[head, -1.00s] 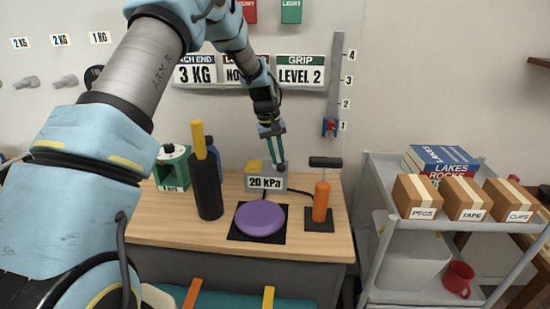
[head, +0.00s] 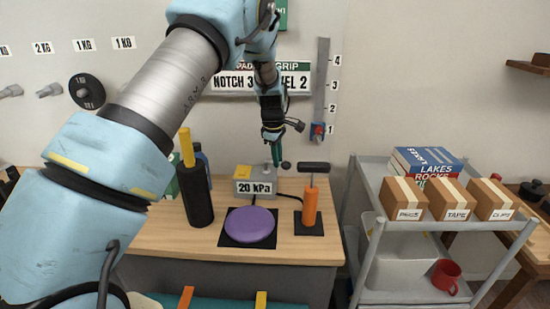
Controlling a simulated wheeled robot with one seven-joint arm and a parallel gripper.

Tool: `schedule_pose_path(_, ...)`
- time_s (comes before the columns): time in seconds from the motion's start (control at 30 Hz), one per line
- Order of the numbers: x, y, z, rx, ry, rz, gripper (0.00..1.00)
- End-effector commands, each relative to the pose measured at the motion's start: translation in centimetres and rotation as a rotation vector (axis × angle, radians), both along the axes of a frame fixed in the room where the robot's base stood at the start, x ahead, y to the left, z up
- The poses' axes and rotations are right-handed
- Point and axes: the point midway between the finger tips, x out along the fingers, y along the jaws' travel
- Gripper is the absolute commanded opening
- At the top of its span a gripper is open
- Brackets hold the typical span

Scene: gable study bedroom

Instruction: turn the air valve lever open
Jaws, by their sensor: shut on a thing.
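The air valve sits by the gauge box (head: 255,188), which reads 20 kPa, at the back of the wooden bench. The valve's lever shows as a small dark knob (head: 286,166) at the box's upper right. My gripper (head: 277,163) points down with its teal fingers close together, shut on the lever just left of the knob. The fingers hide much of the lever, so its exact angle is hard to tell.
An orange hand pump (head: 309,205) stands right of the box. A purple pad (head: 250,225) lies in front. A black cylinder with a yellow top (head: 197,195) stands left. A cart (head: 420,226) with boxes stands right.

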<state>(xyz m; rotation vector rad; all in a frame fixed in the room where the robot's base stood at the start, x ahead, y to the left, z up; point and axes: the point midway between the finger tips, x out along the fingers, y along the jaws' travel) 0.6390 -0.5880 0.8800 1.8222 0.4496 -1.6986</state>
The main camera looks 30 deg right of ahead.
Motion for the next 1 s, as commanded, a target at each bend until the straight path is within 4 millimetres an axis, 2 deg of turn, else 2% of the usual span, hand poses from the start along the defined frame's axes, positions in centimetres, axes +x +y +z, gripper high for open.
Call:
schedule_pose_path(0.4, 0.61, -0.78, 0.04, 0.0, 0.0, 0.197, 0.0)
schedule_pose_path(0.97, 0.73, -0.87, -0.03, -0.001, 0.0, 0.228, 0.0)
schedule_pose_path(1.0, 0.73, -0.87, -0.03, -0.001, 0.0, 0.228, 0.2)
